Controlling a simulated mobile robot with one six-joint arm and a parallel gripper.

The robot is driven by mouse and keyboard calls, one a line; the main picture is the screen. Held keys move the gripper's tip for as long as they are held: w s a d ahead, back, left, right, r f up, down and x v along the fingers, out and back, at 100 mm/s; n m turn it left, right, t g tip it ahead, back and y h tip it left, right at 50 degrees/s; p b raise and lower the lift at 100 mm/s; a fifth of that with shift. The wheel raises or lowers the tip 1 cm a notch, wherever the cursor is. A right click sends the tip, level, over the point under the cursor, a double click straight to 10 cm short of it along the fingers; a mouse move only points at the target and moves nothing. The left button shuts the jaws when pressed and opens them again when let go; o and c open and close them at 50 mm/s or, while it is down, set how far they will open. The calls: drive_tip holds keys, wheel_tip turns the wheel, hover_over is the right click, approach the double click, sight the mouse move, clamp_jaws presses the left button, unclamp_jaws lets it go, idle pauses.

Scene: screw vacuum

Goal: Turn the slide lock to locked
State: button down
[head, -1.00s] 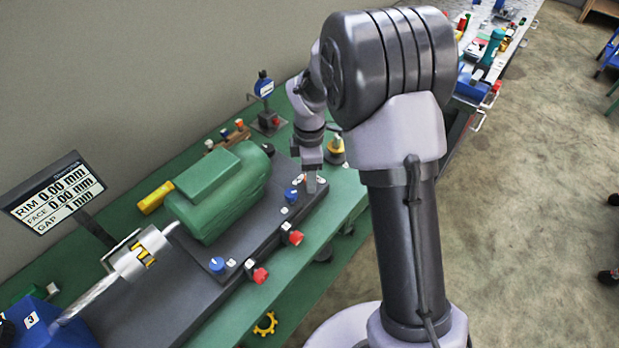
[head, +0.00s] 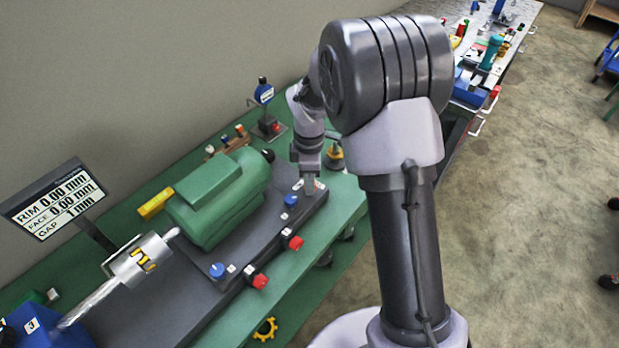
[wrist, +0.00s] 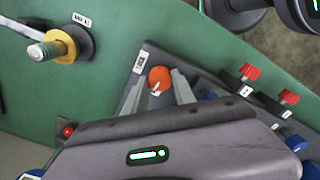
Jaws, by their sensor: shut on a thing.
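The slide lock appears to be the orange round knob (wrist: 159,76) with a white pointer mark, at the corner of the dark base plate in the wrist view. My gripper (wrist: 158,88) has its two grey fingers on either side of this knob, shut on it. In the head view my gripper (head: 311,187) points down at the far right end of the dark base plate (head: 196,308), and the knob is hidden by the fingers. A small white label (wrist: 139,63) lies beside the knob; I cannot read its text.
A green motor (head: 217,195) stands on the plate left of my gripper. A blue knob (head: 291,201) is close by, with red knobs (head: 295,243) along the front edge. A display (head: 55,198) is at left.

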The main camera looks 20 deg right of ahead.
drive_tip(key=m+p, duration=0.1)
drive_tip(key=m, duration=0.3)
drive_tip(key=shift+r, duration=0.1)
drive_tip(key=m+p, duration=0.1)
drive_tip(key=m, duration=0.3)
drive_tip(key=shift+w+m, duration=0.1)
drive_tip(key=shift+m, duration=0.3)
drive_tip(key=m, duration=0.4)
drive_tip(key=shift+m, duration=2.1)
drive_tip(key=c, duration=1)
unclamp_jaws()
drive_tip(key=shift+c, duration=0.2)
